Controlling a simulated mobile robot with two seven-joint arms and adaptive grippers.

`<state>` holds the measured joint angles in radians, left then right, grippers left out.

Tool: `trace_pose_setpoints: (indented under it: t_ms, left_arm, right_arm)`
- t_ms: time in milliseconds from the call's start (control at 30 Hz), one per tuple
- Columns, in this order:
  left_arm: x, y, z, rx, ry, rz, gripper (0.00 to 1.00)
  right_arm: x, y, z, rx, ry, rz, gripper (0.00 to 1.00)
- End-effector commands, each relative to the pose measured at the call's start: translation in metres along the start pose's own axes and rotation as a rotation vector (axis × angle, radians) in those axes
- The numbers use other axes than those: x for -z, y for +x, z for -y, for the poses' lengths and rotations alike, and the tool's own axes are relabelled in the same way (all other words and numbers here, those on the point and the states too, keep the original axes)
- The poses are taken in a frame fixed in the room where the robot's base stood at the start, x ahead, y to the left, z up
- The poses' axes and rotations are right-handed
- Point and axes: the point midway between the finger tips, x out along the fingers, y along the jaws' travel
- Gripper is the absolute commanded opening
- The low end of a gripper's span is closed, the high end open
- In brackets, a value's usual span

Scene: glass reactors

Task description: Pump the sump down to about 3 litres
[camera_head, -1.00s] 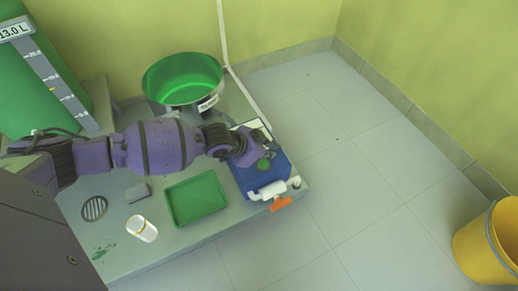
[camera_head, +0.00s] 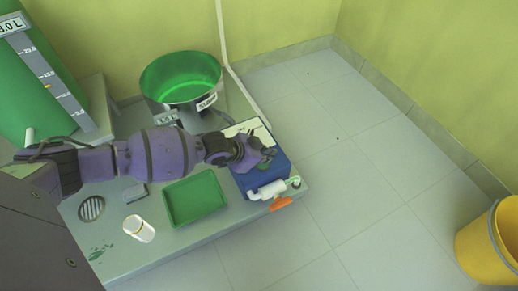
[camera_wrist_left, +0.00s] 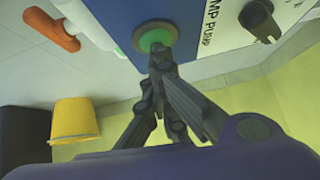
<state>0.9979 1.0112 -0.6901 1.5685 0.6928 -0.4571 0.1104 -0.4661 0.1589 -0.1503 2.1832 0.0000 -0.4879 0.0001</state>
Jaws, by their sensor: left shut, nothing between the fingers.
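The blue pump box (camera_head: 250,182) stands on the bench's right end. Its white panel with "MP PUMP" lettering (camera_wrist_left: 207,25) and black knob (camera_wrist_left: 262,20) show in the wrist view. My left gripper (camera_head: 264,160) is over the box, shut and empty. In the wrist view its fingertips (camera_wrist_left: 161,56) overlap the lower edge of the round green button (camera_wrist_left: 153,33); I cannot tell whether they touch. A round steel vessel with a green inside (camera_head: 182,80), probably the sump, stands behind, with a label and a small display (camera_head: 168,116) too small to read. My right gripper is out of view.
A green tank (camera_head: 22,75) with a level scale stands at left; its display is cut off. A green tray (camera_head: 195,199), white cup (camera_head: 140,229) and drain (camera_head: 91,208) are on the bench. An orange-handled valve (camera_head: 280,203) juts from the box. A yellow bucket (camera_head: 487,248) stands right; floor between is clear.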

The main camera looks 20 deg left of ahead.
Motion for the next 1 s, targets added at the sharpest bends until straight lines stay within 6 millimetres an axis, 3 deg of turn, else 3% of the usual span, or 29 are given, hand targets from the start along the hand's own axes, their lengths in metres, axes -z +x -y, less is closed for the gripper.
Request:
trace_pose_setpoints:
  t_ms: [1000]
  left_arm:
    - [-0.0122, 0.0035, -0.0080, -0.011, -0.010, 0.022, 0.00]
  right_arm:
    - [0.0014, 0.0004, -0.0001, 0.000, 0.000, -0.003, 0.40]
